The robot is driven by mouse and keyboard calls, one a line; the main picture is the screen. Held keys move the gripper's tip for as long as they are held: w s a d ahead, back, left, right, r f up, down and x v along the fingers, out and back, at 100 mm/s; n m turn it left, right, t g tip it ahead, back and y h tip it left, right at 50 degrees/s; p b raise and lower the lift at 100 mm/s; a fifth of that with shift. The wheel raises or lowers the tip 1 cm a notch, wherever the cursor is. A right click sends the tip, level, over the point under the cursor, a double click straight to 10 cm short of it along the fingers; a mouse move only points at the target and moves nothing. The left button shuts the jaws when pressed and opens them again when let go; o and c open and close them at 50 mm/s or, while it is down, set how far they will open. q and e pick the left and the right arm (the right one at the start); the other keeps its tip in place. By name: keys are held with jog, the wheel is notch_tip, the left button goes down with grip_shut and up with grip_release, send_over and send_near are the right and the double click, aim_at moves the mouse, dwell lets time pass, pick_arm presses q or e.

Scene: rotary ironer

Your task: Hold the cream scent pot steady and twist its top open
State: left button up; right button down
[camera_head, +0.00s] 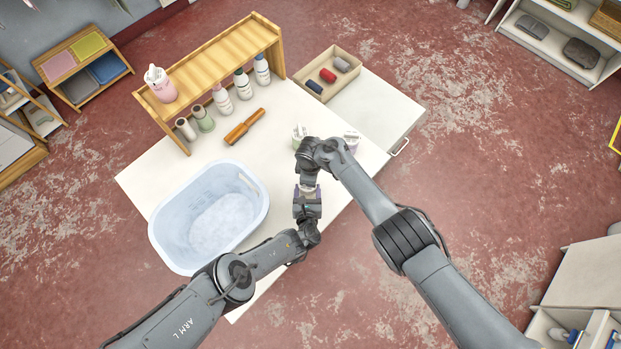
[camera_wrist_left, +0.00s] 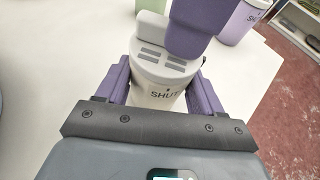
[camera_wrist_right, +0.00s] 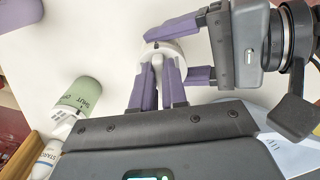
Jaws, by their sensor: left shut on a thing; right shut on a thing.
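The cream scent pot (camera_wrist_left: 158,94) stands upright on the white table, lettered "SHUT", with a vented grey-and-white top (camera_wrist_left: 165,58). My left gripper (camera_wrist_left: 160,84) is shut on its body, one purple finger on each side. My right gripper (camera_wrist_right: 158,72) reaches down from above, shut on the raised ridge of the top. In the head view the pot (camera_head: 308,187) is mostly hidden by both grippers. A green pot (camera_wrist_right: 86,94) and a lilac pot (camera_wrist_left: 240,20) stand nearby.
A pale blue tub (camera_head: 210,215) is left of my left gripper. The table between tub and pots is clear.

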dwell(0.4)
jog(key=c, duration=1.1)
grip_release()
jog(key=shift+c, duration=0.2)
jog(key=shift+r, duration=0.1)
notch_tip(320, 180, up, 12)
